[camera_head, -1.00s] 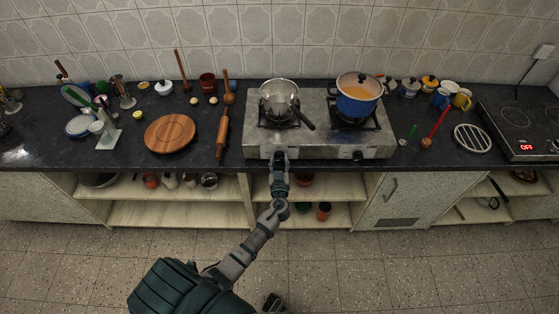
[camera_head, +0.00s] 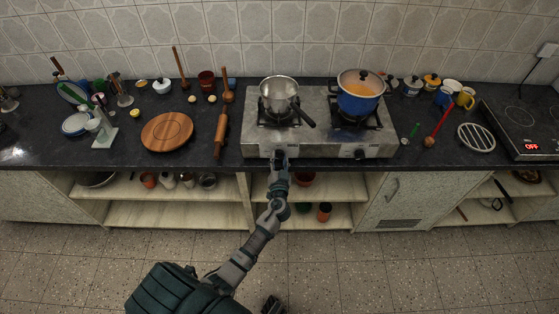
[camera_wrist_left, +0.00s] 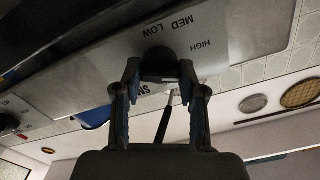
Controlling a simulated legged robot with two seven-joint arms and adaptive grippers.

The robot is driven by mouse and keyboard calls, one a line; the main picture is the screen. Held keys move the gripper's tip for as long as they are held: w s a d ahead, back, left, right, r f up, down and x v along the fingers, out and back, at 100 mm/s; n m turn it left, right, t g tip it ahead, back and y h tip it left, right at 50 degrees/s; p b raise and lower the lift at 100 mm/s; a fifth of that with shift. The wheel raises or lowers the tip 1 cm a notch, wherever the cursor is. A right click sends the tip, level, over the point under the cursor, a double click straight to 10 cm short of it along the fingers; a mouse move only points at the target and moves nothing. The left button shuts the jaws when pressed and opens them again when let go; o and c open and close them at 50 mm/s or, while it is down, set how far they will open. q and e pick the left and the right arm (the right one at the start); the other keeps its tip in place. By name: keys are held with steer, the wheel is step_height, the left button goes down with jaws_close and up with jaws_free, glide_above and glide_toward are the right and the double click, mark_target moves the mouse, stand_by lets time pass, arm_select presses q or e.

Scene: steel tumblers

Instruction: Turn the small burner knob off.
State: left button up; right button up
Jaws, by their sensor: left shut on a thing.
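The two-burner steel stove (camera_head: 320,137) stands on the dark counter. My left gripper (camera_head: 280,156) is at the front panel of the stove, below the left burner. In the left wrist view the black burner knob (camera_wrist_left: 158,64) sits between the two fingers of my left gripper (camera_wrist_left: 160,80), which is shut on it. The panel around it reads "MED", "LOW" and "HIGH", with another word partly hidden. The knob's pointer cannot be made out. A second knob (camera_head: 360,154) is on the panel under the right burner. My right gripper is not in view.
A steel pan (camera_head: 279,95) with a dark handle stands on the left burner. A rolling pin (camera_head: 221,134) and a round wooden board (camera_head: 167,131) lie left of the stove. Open shelves (camera_head: 165,215) are below the counter.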

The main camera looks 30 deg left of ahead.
arm_select(q)
steer(key=m, duration=0.3)
steer(key=shift+d, duration=0.1)
steer(key=m, duration=0.7)
steer(key=shift+d+f+m+p, duration=0.1)
steer(key=shift+m+p, duration=0.25)
steer(key=shift+m, duration=0.05)
steer(key=shift+f+m, duration=0.1)
steer(key=shift+m, duration=0.7)
steer(key=shift+f+m, duration=0.1)
steer(key=shift+m, duration=0.4)
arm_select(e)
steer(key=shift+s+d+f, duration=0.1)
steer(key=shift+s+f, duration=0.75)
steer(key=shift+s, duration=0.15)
arm_select(q)
steer(key=shift+d, duration=0.1)
steer(key=o, duration=1.1)
steer(key=shift+f, duration=0.1)
steer(key=shift+w, duration=0.15)
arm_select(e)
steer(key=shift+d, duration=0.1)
